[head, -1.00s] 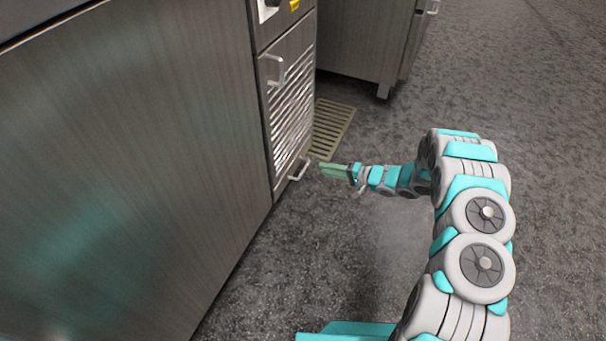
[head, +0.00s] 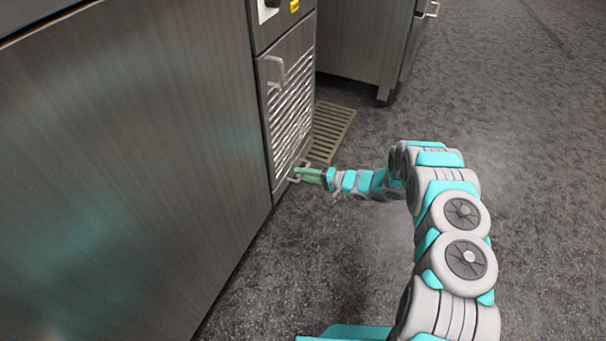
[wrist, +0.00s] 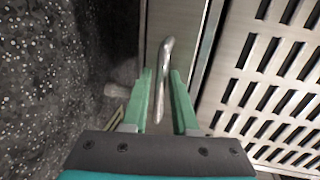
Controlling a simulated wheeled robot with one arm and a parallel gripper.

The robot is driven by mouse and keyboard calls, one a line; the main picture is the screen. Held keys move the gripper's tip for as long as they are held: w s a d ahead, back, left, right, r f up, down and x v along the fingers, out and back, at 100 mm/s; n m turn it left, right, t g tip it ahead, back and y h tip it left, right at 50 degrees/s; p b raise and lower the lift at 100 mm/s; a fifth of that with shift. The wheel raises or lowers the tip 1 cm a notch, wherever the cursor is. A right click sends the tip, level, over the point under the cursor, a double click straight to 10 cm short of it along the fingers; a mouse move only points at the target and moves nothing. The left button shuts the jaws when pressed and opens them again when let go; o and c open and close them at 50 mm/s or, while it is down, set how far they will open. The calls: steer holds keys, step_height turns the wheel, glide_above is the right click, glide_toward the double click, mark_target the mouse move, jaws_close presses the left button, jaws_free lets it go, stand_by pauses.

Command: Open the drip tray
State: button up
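The drip tray (wrist: 187,22) is a narrow metal front low on the steel unit, below a slatted panel, with a bar handle. In the wrist view its handle (wrist: 166,62) runs between the two green fingers of my gripper (wrist: 164,85). The fingers stand apart on either side of the bar, with gaps visible, so my gripper is open around it. In the head view my gripper (head: 297,173) is at the handle, low on the unit, and its fingers partly hide the bar.
The slatted panel (head: 290,110) with its own handle (head: 275,72) is above the tray. A floor grate (head: 332,130) lies beside the unit. Another steel cabinet (head: 365,40) stands behind. The large steel front (head: 130,170) fills the left. The floor to the right is clear.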

steer(key=shift+c, duration=0.3)
jaws_close()
stand_by(1.1)
